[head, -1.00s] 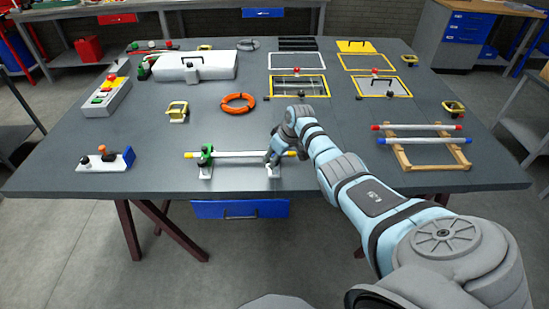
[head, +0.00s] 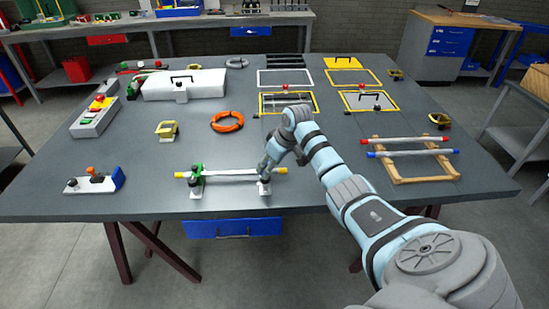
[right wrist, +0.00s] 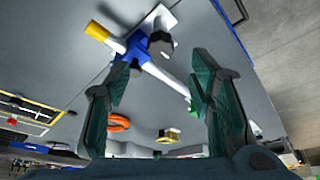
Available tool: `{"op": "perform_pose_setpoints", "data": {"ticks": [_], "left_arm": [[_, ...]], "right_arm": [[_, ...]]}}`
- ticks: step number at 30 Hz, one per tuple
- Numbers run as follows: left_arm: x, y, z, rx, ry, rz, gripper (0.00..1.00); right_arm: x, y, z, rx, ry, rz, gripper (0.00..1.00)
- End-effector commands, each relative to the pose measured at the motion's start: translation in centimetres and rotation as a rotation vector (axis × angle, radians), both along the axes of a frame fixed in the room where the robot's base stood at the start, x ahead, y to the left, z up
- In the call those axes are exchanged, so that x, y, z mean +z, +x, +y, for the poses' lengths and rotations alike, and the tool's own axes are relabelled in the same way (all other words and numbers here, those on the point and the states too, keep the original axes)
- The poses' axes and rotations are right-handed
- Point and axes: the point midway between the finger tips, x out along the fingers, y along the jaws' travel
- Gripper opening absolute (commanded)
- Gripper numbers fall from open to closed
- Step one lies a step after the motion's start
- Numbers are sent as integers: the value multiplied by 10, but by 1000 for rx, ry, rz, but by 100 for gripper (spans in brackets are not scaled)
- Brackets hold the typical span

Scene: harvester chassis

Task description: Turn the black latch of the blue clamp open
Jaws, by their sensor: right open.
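A white rod (head: 235,172) with yellow ends lies across two clamps near the table's front edge. The blue clamp (right wrist: 133,46) sits around the rod near one yellow end, with its black latch (right wrist: 160,42) beside the rod. In the head view my right gripper mostly hides this clamp; its white base (head: 265,188) shows below. The green clamp (head: 196,172) holds the rod's left end. My right gripper (head: 265,170) is at the blue clamp. In the right wrist view its open fingers (right wrist: 163,68) spread around the latch area, gripping nothing. My left gripper is not in view.
A switch block (head: 92,182) stands at the front left and an orange ring (head: 227,121) lies behind the rod. A wooden rack with two rods (head: 410,155) is to the right. Grey table surface (head: 150,165) is bare left of the rod.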

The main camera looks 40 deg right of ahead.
Motion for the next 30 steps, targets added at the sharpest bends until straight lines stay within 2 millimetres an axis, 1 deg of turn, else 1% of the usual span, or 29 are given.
{"op": "perform_pose_setpoints", "data": {"ticks": [1, 3, 7, 11, 23, 26, 28, 29, 30], "left_arm": [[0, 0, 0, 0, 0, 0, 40], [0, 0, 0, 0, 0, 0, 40], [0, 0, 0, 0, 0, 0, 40], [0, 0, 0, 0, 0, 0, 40], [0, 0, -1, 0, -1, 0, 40], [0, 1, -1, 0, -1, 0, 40], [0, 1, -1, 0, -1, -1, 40], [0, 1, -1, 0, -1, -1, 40], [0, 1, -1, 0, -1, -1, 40]], "right_arm": [[13, -4, -2, 0, -3, -4, 49], [29, -11, -2, 1, -2, -2, 49], [47, -18, -3, 0, 0, -1, 49], [52, -21, -3, -1, 1, 1, 49], [51, -20, -3, 0, 2, 0, 49], [46, -22, 0, 4, -2, 6, 49], [29, -29, 11, 19, -21, 22, 49], [17, -35, 20, 29, -35, 32, 49], [-3, -46, 33, 45, -55, 48, 49]]}}
